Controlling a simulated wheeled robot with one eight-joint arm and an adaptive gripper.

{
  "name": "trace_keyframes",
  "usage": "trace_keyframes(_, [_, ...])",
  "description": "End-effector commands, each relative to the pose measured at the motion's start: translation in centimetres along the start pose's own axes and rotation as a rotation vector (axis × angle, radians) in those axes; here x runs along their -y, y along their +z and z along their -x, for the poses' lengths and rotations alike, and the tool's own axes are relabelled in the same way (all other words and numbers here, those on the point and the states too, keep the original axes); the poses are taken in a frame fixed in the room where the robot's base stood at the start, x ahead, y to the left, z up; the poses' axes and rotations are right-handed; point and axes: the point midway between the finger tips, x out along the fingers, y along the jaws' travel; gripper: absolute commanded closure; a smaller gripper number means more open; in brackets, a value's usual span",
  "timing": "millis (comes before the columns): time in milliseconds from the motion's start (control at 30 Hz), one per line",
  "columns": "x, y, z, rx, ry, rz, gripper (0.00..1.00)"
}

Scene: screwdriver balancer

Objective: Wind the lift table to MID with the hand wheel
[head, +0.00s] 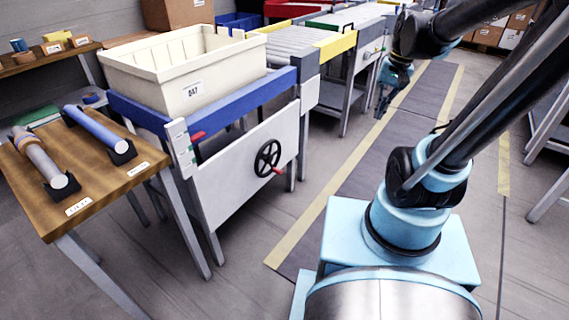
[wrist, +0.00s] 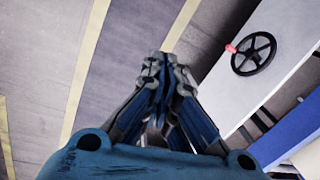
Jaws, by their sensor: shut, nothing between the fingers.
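The black hand wheel (head: 267,158) with a red handle is on the white side panel of the lift table (head: 240,185). In the head view the red handle (head: 278,171) sits at the wheel's lower right. The wrist view also shows the wheel (wrist: 254,54), with its red handle at the rim. A height scale (head: 183,148) with a red pointer (head: 197,136) is at the panel's left corner; its marks are too small to read. My gripper (head: 383,108) is up and to the right of the wheel, apart from it. In the wrist view its fingers (wrist: 163,62) are together and empty.
A cream crate (head: 190,75) stands on the lift table. A wooden bench (head: 110,180) with two tools in black cradles is at the left. A roller conveyor (head: 310,45) runs behind. The taped floor lane (head: 375,165) between the wheel and my base is clear.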

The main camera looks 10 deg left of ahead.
Motion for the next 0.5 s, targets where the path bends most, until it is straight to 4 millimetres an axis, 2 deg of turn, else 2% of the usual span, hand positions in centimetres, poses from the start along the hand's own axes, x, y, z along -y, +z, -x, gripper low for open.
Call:
trace_keyframes(33, [0.9, -1.0, 0.0, 0.014, -0.006, -0.008, 1.00])
trace_keyframes(267, [4.8, -4.8, -0.8, 0.088, -0.029, -0.055, 1.00])
trace_keyframes(500, [9.0, -8.4, -2.9, 0.168, -0.043, -0.102, 1.00])
